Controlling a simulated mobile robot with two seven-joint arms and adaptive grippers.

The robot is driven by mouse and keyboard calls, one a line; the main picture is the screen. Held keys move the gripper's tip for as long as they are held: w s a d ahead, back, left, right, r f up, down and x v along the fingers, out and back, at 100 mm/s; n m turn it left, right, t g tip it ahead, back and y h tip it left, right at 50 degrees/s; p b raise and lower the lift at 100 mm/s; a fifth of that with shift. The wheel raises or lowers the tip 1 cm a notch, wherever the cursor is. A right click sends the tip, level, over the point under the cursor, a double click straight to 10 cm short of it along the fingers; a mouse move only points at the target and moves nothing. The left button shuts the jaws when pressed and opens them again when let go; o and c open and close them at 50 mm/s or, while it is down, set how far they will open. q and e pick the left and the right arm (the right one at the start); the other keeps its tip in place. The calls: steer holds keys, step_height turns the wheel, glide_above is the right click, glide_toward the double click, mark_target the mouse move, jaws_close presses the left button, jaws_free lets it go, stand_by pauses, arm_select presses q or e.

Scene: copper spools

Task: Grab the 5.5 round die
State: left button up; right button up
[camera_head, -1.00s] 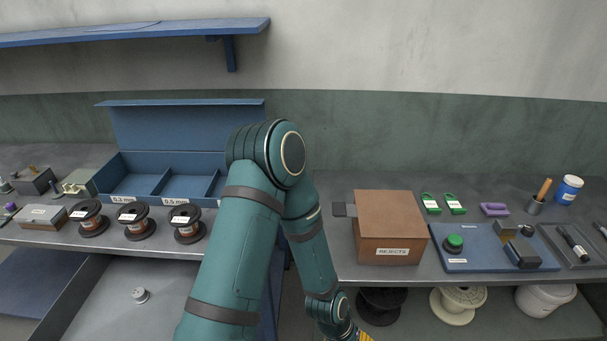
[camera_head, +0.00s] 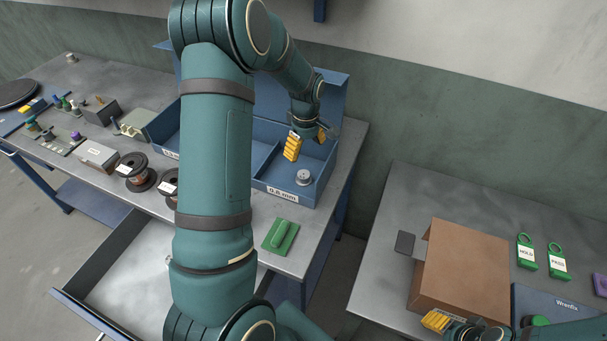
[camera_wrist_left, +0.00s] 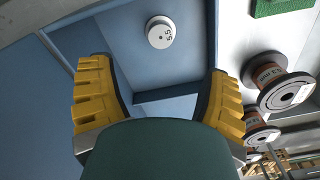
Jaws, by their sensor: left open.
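The 5.5 round die (camera_head: 303,177) is a short pale grey cylinder standing in the right-hand compartment of the blue box (camera_head: 283,196). In the left wrist view the die (camera_wrist_left: 160,32) shows its "5.5" mark, beyond the fingertips and clear of both. My left gripper (camera_head: 296,147) is over that compartment, behind the die in the head view. Its yellow fingers are wide apart and empty, as the left wrist view (camera_wrist_left: 157,70) shows. My right gripper (camera_head: 450,325) is partly in view at the bottom, by the cardboard box; its opening is unclear.
Wire spools (camera_head: 136,172) stand along the bench left of my arm. A green block with a handle (camera_head: 281,235) lies in front of the blue box. An open drawer (camera_head: 133,265) juts out below. The brown cardboard box (camera_head: 465,268) stands on the right-hand bench.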

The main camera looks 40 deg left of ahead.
mark_target(304, 174)
arm_select(q)
step_height(304, 174, down, 7)
steer(key=shift+r, duration=0.15)
steer(key=f, duration=0.5)
steer(key=shift+a+b, duration=0.2)
steer(key=shift+b, duration=0.1)
steer(key=shift+s, duration=0.1)
jaws_close()
